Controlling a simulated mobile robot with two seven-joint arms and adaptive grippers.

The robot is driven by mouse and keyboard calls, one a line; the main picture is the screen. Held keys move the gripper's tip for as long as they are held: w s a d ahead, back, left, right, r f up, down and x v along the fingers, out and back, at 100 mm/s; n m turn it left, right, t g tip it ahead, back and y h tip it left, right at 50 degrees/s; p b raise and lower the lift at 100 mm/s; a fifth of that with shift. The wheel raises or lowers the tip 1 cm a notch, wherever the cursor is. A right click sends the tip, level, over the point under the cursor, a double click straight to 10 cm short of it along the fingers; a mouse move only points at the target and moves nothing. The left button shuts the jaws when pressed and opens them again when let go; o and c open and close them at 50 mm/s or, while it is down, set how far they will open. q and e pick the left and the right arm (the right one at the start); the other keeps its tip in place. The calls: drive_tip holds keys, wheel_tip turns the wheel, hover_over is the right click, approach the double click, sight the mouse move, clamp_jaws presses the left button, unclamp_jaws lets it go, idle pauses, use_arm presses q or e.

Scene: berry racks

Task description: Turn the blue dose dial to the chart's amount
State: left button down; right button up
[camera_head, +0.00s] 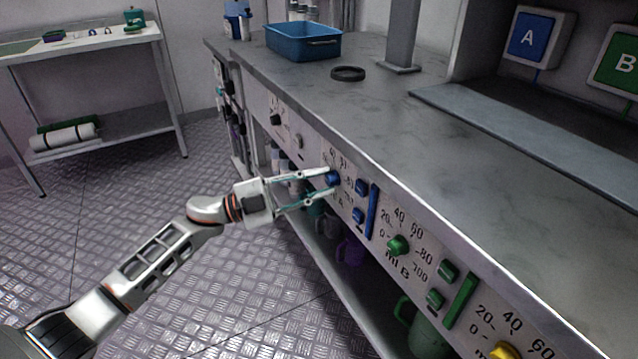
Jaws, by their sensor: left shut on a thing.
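The blue dose dial (333,178) is on the front panel of the grey bench, at the left end of a row of dials. My left gripper (331,182) reaches in from the left with its fingers around the blue dial, shut on it. The fingers partly hide the dial and its number scale, so I cannot read its setting. A blue sign marked A (537,40) stands at the back right. No dose chart is readable in this view. My right gripper is not in view.
A green dial (398,246) and a yellow dial (505,351) sit farther right on the panel. Blue buttons (361,187) and a blue bar (373,211) are close right of the gripper. A blue bin (303,42) and black ring (348,73) are on the bench top.

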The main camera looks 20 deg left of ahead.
use_arm(q)
drive_tip(key=m, duration=0.2)
drive_tip(key=m+g, duration=0.1)
drive_tip(key=m+g+p, duration=0.1)
drive_tip(key=m, duration=0.1)
drive_tip(key=shift+a+r+m+y, duration=0.1)
drive_tip(key=shift+r+m+y, duration=0.2)
drive_tip(key=shift+r+y, duration=0.1)
drive_tip(key=shift+m, duration=0.6)
drive_tip(key=shift+f+g+y, duration=0.1)
drive_tip(key=shift+g+y, duration=0.2)
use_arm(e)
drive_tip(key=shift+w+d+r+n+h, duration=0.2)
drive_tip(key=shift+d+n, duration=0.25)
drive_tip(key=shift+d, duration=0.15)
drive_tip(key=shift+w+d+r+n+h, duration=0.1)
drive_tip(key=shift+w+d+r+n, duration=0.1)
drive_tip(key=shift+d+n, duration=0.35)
use_arm(q)
drive_tip(key=shift+m, duration=0.4)
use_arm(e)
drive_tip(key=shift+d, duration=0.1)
use_arm(q)
drive_tip(key=c, duration=1.8)
unclamp_jaws()
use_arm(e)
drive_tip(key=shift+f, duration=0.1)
use_arm(q)
drive_tip(key=v, duration=1.2)
drive_tip(key=shift+w, duration=0.1)
